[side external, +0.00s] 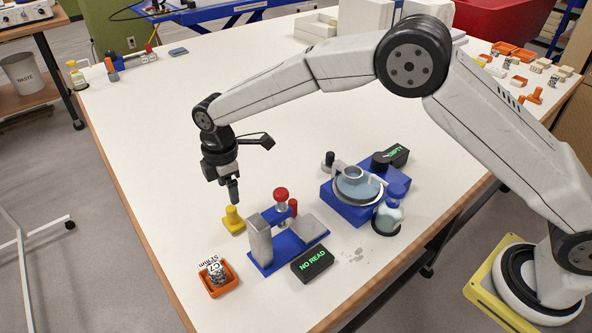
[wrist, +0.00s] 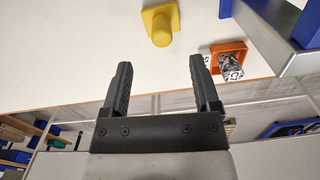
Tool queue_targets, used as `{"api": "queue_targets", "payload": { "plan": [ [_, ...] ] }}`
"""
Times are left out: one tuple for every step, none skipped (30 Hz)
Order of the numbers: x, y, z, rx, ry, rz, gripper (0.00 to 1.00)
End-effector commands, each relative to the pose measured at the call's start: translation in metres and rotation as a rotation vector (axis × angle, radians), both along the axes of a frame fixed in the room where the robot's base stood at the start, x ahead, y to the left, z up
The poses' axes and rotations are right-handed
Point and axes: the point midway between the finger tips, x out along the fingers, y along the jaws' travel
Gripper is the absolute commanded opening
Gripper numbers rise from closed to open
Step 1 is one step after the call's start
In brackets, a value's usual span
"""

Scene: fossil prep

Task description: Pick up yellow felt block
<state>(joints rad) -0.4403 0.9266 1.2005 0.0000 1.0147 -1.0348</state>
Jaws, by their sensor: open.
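The yellow felt block (side external: 233,220) stands on the white table, left of a blue fixture with grey metal blocks. It has a wide base and a narrower knob on top. It also shows in the wrist view (wrist: 160,24), beyond my fingertips and near the middle. My gripper (side external: 233,198) hangs just above the block in the side view, pointing down. In the wrist view its two dark fingers (wrist: 158,75) are apart with nothing between them. They do not touch the block.
The blue fixture (side external: 285,250) with a red knob stands close right of the block. An orange tray (side external: 217,290) with a labelled specimen sits in front. A black "NO READ" display (side external: 313,263) and a blue device with a round dish (side external: 357,190) lie farther right.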

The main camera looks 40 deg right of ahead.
Motion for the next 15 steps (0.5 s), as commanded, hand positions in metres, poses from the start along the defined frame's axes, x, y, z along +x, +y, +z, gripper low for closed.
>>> {"api": "queue_targets", "payload": {
  "plan": [
    [0.000,0.000,-0.005,-0.001,0.002,-0.001,0.79],
    [0.000,0.000,-0.008,-0.001,0.002,-0.001,0.79],
    [0.000,0.000,-0.012,-0.001,0.002,-0.001,0.79],
    [0.000,0.000,-0.014,-0.001,0.002,-0.001,0.79],
    [0.000,0.000,-0.016,-0.001,0.001,-0.001,0.79],
    [0.000,0.000,-0.017,-0.001,0.001,-0.001,0.79],
    [0.000,0.000,-0.018,-0.001,0.001,-0.001,0.79],
    [0.000,0.000,-0.019,0.000,0.000,-0.001,0.79],
    [0.000,0.000,-0.019,0.000,0.000,-0.001,0.79],
    [0.000,0.000,-0.019,0.000,0.000,-0.002,0.79],
    [0.000,0.000,-0.019,0.000,0.000,-0.002,0.79],
    [0.000,0.000,-0.019,0.000,0.000,-0.002,0.79],
    [0.000,0.000,-0.020,0.000,0.000,-0.002,0.79],
    [0.000,0.000,-0.021,0.000,0.000,-0.002,0.79],
    [-0.001,0.000,-0.023,0.000,0.001,-0.002,0.79]
  ]
}}
